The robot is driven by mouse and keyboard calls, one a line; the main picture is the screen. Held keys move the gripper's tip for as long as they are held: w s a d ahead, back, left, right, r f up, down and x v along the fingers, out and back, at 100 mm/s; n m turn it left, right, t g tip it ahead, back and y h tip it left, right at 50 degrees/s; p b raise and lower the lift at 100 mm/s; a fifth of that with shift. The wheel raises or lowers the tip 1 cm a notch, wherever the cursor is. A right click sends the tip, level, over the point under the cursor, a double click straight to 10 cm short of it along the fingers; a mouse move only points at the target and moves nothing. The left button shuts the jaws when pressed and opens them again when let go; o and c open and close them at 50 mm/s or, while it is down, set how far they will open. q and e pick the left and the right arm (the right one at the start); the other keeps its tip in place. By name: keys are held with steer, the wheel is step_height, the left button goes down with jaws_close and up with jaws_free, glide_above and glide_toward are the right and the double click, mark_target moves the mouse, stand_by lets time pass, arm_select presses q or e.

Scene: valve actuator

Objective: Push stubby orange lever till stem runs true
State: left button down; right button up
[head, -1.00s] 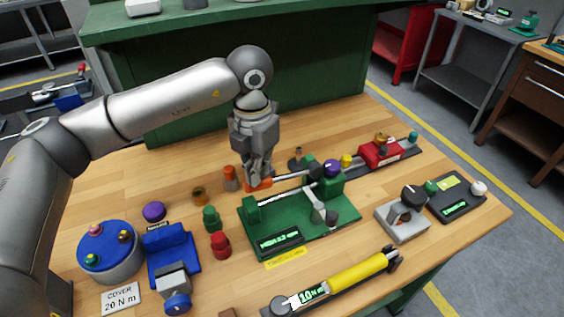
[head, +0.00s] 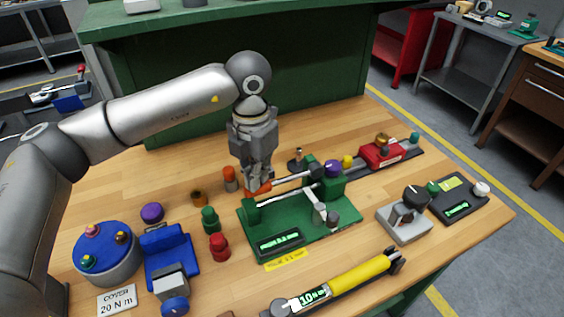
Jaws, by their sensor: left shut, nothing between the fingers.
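The stubby orange lever (head: 262,187) sticks up at the back left of the green fixture (head: 291,229), at the near end of a silver stem (head: 290,181). My left gripper (head: 257,184) points down at the lever, shut with nothing held. Its fingertips overlap the lever, and I cannot tell whether they press on it. The fingers hide part of the lever. A green-lit display (head: 280,243) on the fixture's front is too small to read surely. My right gripper is not in view.
An orange-topped peg (head: 230,178) stands close left of the gripper. Green (head: 210,220) and red (head: 219,247) knobs stand left of the fixture. A yellow torque tool (head: 354,279) lies in front. A red device (head: 381,152) sits behind right. Bare wood lies at the back left.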

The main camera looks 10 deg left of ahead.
arm_select(q)
steer(key=shift+f, duration=0.25)
stand_by(0.4)
steer(key=shift+f+b, duration=0.55)
steer(key=shift+b, duration=0.15)
steer(key=shift+r, duration=0.1)
step_height(320, 180, up, 10)
steer(key=w+d+p, duration=0.1)
steer(key=d+p, duration=0.1)
steer(key=p, duration=0.3)
steer(key=shift+w, duration=0.25)
stand_by(0.8)
steer(key=shift+p, duration=0.3)
step_height(320, 180, up, 5)
steer(key=p, duration=0.2)
steer(key=shift+p, duration=0.3)
